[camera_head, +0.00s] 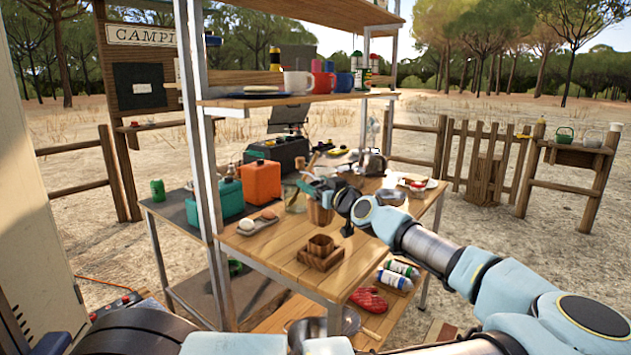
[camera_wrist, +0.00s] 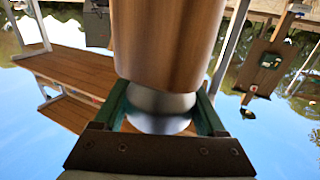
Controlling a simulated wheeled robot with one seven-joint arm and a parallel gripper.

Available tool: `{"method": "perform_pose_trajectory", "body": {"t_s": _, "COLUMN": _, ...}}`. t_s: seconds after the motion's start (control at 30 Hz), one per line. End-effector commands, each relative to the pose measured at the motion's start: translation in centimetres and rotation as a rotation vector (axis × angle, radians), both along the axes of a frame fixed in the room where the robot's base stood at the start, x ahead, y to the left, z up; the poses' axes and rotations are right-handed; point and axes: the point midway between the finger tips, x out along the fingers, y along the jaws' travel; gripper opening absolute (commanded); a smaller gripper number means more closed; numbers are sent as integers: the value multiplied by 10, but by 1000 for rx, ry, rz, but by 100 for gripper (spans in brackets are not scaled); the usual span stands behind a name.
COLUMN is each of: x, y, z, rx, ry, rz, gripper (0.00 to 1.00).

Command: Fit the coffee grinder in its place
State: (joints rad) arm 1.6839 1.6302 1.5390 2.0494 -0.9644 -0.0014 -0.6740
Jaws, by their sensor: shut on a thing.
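The coffee grinder (camera_head: 319,212) has a brown wooden cylindrical body. In the wrist view its wooden body (camera_wrist: 168,45) fills the top centre, with a silver metal part between the green fingers. My gripper (camera_head: 320,188) is shut on this metal part, and it also shows in the wrist view (camera_wrist: 162,118). The grinder hangs roughly upright, apart from the table. A square wooden holder (camera_head: 320,260) with a raised wooden socket sits on the slatted table below it in the picture. The grinder's lower end is hidden in the wrist view.
A glass jar (camera_head: 295,199) stands just left of the grinder. A small tray (camera_head: 258,222) with round items lies to the left. A kettle (camera_head: 372,163) and a plate (camera_head: 417,184) are farther back. A shelf post (camera_head: 203,150) rises at left. The tabletop right of the holder is clear.

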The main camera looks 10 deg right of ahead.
Motion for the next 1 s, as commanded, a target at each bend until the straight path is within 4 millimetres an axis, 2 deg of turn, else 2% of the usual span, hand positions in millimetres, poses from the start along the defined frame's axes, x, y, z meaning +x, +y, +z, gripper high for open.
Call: {"method": "perform_pose_trajectory", "body": {"t_s": 1.0, "x": 0, "y": 0, "z": -56, "rx": -1, "ry": -1, "rz": -1, "gripper": 0}}
